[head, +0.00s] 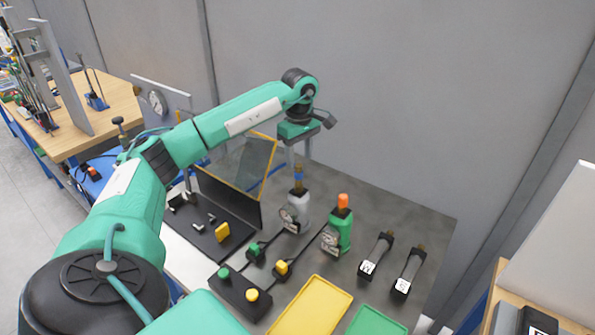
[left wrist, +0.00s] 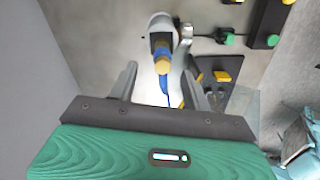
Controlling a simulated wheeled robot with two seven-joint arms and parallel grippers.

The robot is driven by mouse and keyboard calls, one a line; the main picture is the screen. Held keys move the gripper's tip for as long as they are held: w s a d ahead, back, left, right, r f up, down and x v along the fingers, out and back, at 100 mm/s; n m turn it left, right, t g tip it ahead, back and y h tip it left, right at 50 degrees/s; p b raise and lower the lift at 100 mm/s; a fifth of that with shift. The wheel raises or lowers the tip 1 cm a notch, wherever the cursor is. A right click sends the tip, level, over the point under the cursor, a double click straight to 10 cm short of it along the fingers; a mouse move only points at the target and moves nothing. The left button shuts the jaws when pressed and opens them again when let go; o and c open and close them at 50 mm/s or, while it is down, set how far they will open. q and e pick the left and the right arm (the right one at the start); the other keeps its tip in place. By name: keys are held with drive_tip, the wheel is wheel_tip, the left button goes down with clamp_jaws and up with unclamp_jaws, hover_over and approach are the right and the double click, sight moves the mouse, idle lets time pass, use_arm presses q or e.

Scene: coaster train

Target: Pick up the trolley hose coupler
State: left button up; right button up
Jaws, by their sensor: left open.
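A grey bottle-like unit (head: 296,212) with a round gauge stands upright on the grey table, with a blue and tan coupler (head: 298,180) on top. I take this to be the trolley hose coupler, though no label names it. My left gripper (head: 297,155) is open and empty, pointing down just above it. In the left wrist view, the coupler's tan tip (left wrist: 162,66) lies between the two spread fingers (left wrist: 160,78), with a gap on both sides. A blue part (left wrist: 163,90) shows beside the tip. My right gripper is not in view.
A green unit (head: 338,235) with an orange top stands close to the right. A tilted clear panel (head: 243,160) and a black parts tray (head: 215,228) are left. Button boxes (head: 240,290) and a yellow tray (head: 312,308) are in front.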

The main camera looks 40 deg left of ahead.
sight(298, 165)
use_arm(q)
drive_tip(key=shift+s+f+p, duration=0.1)
drive_tip(key=shift+f+p, duration=0.4)
drive_tip(key=shift+p, duration=0.05)
wheel_tip(298, 165, down, 3)
drive_tip(key=shift+s+f+p, duration=0.1)
drive_tip(key=shift+p, duration=0.75)
drive_tip(key=shift+f, duration=0.55)
clamp_jaws()
